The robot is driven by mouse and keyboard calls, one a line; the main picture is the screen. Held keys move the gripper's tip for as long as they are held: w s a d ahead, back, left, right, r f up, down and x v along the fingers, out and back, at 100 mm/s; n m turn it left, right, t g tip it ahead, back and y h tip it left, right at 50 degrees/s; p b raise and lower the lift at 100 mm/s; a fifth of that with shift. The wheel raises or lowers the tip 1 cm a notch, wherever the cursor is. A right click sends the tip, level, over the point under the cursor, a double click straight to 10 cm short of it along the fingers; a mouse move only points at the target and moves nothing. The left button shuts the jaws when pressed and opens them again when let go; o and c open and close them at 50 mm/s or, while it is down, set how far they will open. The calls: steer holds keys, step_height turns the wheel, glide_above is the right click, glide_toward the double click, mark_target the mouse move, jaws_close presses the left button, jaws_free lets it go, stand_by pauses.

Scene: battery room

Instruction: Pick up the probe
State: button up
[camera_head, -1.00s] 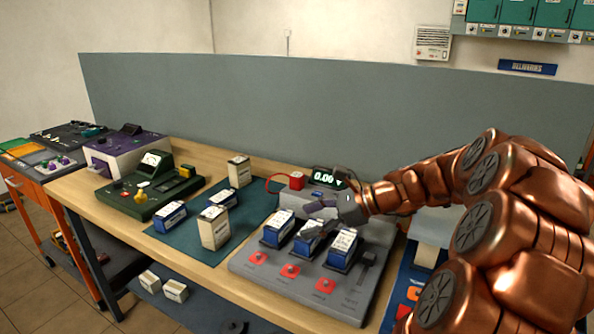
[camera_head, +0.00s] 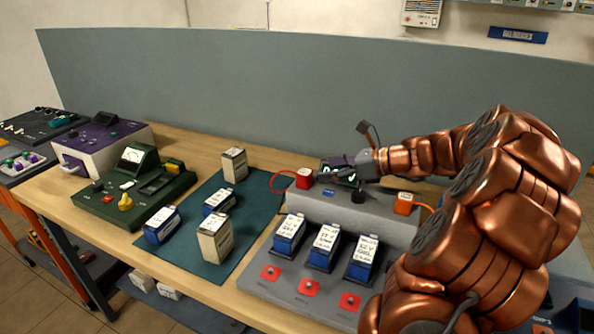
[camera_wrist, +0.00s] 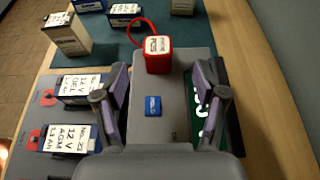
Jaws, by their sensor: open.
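The red probe (camera_head: 304,178), a small block with a white label on top, stands at the left end of the grey tester housing (camera_head: 350,207), with a red cable looping left. In the wrist view the probe (camera_wrist: 158,58) is just beyond my fingertips, roughly centred between them. My gripper (camera_head: 345,168) is open and empty, to the right of the probe in the head view, partly covering the display. In the wrist view my gripper (camera_wrist: 162,80) spans the housing with its blue label (camera_wrist: 153,106). An orange block (camera_head: 404,203) with an orange cable sits at the housing's right.
Several blue batteries (camera_head: 324,247) stand in the tester's front slots above red buttons. More batteries (camera_head: 215,238) stand on the dark mat (camera_head: 262,202) at left. A green meter (camera_head: 135,193) is farther left. A grey partition (camera_head: 250,90) rises behind the bench.

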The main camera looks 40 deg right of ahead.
mark_target(309, 173)
steer(key=shift+x, duration=0.8)
steer(key=shift+w+a+f, duration=0.2)
steer(key=shift+w, duration=0.3)
steer(key=shift+p+x, duration=0.55)
steer(key=shift+x, duration=2)
steer(key=shift+s+a+f, duration=0.1)
steer(key=shift+s+a, duration=0.05)
steer(key=shift+a, duration=0.05)
steer(key=shift+c, duration=0.4)
steer(key=c, duration=1.2)
